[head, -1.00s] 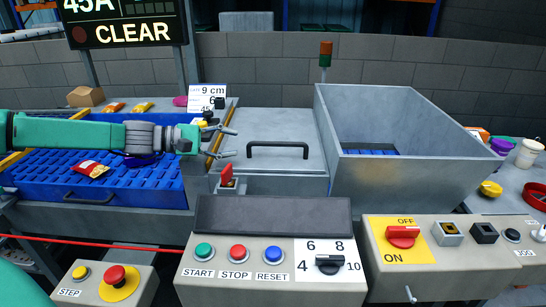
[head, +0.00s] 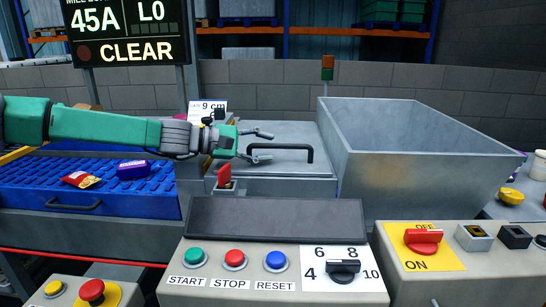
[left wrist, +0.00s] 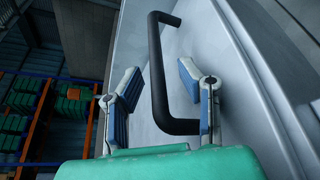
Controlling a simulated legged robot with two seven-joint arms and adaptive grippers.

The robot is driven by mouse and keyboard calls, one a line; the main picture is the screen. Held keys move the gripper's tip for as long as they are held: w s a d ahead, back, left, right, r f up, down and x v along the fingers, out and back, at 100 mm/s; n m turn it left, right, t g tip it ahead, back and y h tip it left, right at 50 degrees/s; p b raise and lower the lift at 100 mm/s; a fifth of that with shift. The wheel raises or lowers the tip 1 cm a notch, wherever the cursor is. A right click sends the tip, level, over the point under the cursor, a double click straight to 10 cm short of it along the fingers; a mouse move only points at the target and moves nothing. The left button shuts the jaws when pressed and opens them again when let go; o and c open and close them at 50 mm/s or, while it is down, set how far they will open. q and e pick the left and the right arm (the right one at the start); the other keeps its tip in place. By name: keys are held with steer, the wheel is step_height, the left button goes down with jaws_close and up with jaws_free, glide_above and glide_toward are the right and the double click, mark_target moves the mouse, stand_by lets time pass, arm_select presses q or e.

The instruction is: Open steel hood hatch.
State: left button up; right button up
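The steel hood hatch (head: 270,135) is a flat grey lid at the centre of the head view, and it lies closed. Its black bar handle (head: 281,147) stands on the lid. My left gripper (head: 266,145) comes in from the left, open, with its fingertips at the left end of the handle. In the left wrist view the black handle (left wrist: 157,75) runs between the two spread fingers of my left gripper (left wrist: 160,85), with gaps on both sides. My right gripper does not show in either view.
A large open steel hopper (head: 425,145) stands right of the hatch. A red switch (head: 224,176) stands just below my left gripper. A control panel (head: 275,265) with buttons is in front. A blue slatted bed (head: 95,180) lies at left.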

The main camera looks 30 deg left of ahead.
mark_target(272, 146)
arm_select(q)
steer(key=shift+w+d+b, duration=0.15)
steer(key=shift+w+d, duration=0.25)
steer(key=shift+d, duration=0.25)
steer(key=shift+w+d+b, duration=0.15)
steer(key=shift+w+d, duration=0.2)
steer(key=shift+d, duration=0.3)
steer(key=shift+a, duration=0.15)
steer(key=shift+a+f, duration=0.15)
steer(key=shift+a, duration=0.15)
jaws_close()
steer(key=shift+d, duration=0.1)
